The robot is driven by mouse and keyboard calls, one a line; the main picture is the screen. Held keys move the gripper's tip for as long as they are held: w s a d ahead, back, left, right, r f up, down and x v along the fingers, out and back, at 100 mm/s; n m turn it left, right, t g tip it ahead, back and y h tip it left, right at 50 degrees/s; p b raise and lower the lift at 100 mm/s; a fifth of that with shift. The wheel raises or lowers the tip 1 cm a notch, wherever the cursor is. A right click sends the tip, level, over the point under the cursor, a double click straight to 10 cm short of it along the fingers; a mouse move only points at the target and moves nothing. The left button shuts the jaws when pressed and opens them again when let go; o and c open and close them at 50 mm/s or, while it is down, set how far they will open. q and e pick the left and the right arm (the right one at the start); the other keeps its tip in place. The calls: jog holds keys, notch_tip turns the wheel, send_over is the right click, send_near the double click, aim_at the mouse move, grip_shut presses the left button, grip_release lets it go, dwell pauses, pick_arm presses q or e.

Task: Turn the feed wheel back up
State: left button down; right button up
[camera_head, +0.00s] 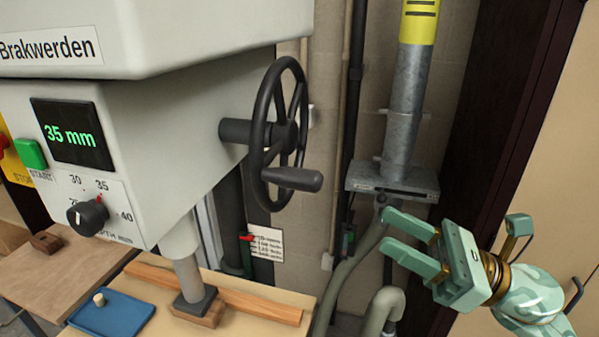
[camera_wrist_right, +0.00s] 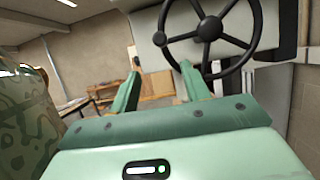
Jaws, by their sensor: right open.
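The black feed wheel (camera_head: 281,120) is on the right side of the grey machine, and its handle (camera_head: 292,179) points out at the bottom right of the rim. In the right wrist view the wheel (camera_wrist_right: 209,28) is ahead, at the top. My right gripper (camera_head: 393,229) is open and empty, to the right of the wheel and lower in the picture, apart from it. Its two fingers also show in the right wrist view (camera_wrist_right: 160,90). The display (camera_head: 71,134) reads 35 mm. My left gripper is out of view.
A grey pipe (camera_head: 405,110) with a bracket stands on the wall behind my right gripper. A blue tray (camera_head: 111,316) and a wooden strip (camera_head: 225,294) lie on the table. The space between wheel and gripper looks clear.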

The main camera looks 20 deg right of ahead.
aim_at(305, 181)
jog(key=p+x, duration=0.4)
jog(key=x, duration=0.3)
jog(key=p+x, duration=0.4)
jog(key=x, duration=0.3)
jog(key=shift+w+r, duration=0.15)
jog(key=shift+r, duration=0.15)
jog(key=shift+w+a+p, duration=0.2)
jog(key=shift+a+p, duration=0.1)
jog(key=shift+c, duration=0.4)
grip_shut()
